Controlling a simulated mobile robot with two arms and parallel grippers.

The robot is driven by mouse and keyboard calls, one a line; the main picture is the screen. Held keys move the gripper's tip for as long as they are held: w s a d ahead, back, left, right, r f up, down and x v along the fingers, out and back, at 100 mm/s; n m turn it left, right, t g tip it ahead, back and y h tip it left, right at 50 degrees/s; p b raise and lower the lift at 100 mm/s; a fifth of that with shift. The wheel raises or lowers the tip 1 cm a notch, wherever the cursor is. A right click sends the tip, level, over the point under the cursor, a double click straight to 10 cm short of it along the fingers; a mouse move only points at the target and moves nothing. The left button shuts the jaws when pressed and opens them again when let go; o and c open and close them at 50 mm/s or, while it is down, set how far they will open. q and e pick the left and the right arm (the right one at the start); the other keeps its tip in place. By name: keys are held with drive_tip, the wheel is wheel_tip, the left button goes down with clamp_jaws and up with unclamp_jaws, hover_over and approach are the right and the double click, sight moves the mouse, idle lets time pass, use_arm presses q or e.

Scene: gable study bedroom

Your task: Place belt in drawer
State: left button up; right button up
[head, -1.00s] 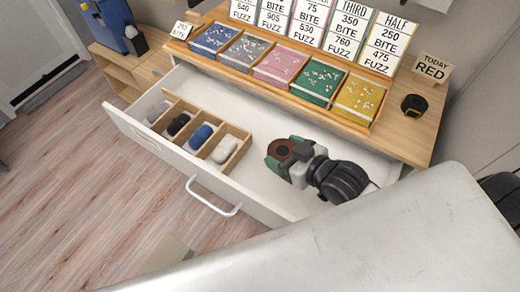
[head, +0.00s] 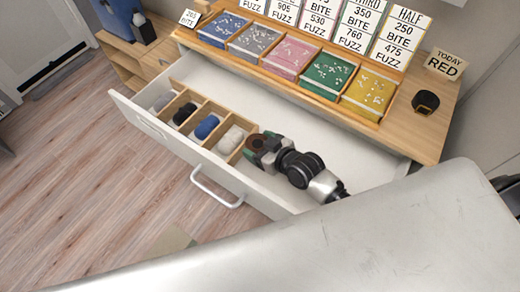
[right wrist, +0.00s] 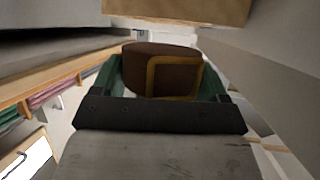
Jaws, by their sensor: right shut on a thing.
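A rolled brown belt (head: 256,142) with a gold-coloured buckle is held in my right gripper (head: 262,146). The belt shows clearly between the green-lined fingers in the right wrist view (right wrist: 150,58). The white drawer (head: 172,147) under the desk is pulled open. The belt is over the drawer's interior, close to the right end of the wooden divider box (head: 196,145). I cannot tell if the belt touches the drawer floor. My left gripper is out of view.
The divider box holds grey, black, blue and white rolled items. The drawer floor behind (head: 275,108) is bare. On the desk (head: 436,127) stand coloured trays, number cards, a "TODAY RED" sign (head: 446,64) and a black roll (head: 426,102). A pale surface (head: 330,230) fills the foreground.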

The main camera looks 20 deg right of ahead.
drive_tip(key=shift+f, duration=1.35)
drive_tip(key=shift+f+b, duration=0.4)
drive_tip(key=shift+f, duration=0.25)
drive_tip(key=o, duration=1)
drive_tip(key=shift+r, duration=0.2)
drive_tip(key=v, duration=1.2)
drive_tip(key=shift+r+p, duration=0.45)
drive_tip(key=shift+r, duration=0.05)
